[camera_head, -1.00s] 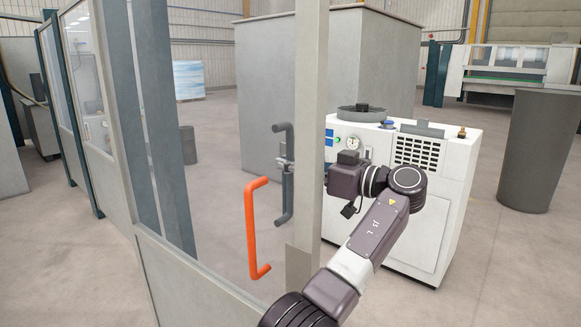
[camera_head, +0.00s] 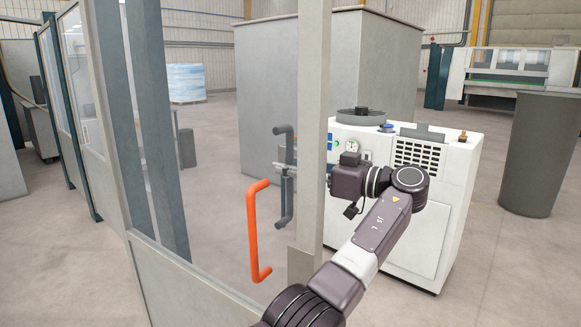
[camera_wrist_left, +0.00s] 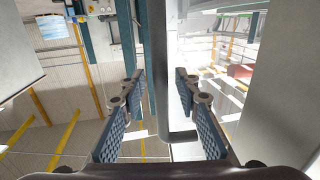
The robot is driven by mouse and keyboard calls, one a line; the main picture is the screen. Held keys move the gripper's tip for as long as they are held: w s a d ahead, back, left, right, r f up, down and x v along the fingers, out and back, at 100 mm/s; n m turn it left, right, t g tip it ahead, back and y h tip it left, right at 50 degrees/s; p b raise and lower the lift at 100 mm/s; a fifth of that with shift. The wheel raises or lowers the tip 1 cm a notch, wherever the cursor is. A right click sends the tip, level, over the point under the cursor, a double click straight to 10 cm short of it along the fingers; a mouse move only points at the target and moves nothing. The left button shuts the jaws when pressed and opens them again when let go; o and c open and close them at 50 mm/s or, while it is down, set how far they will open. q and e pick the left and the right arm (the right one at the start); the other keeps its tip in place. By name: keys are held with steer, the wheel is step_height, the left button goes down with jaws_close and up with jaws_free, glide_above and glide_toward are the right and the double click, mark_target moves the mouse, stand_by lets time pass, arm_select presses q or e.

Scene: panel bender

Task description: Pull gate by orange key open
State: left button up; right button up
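The gate is a clear panel with a light grey frame post (camera_head: 312,120). An orange C-shaped handle (camera_head: 253,230) is on its near side. A dark grey handle (camera_head: 287,205) stands just behind it, on the far side. I see no separate key. My left arm reaches around the right of the post. My left gripper (camera_head: 283,167) is mostly hidden behind the post, with its fingertips at the dark handle. In the left wrist view, the gripper (camera_wrist_left: 158,95) has its fingers apart, with a grey upright bar (camera_wrist_left: 170,60) between them. My right gripper is out of view.
A white machine (camera_head: 435,215) stands behind my left arm, and a large grey box (camera_head: 270,90) is farther back. A grey bin (camera_head: 537,150) is at the right. Fence panels and dark posts (camera_head: 150,120) run along the left. The floor between is clear.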

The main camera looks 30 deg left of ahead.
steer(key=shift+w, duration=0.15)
arm_select(q)
steer(key=d, duration=0.7)
steer(key=shift+d, duration=0.2)
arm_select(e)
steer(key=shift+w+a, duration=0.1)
arm_select(q)
steer(key=shift+s, duration=0.1)
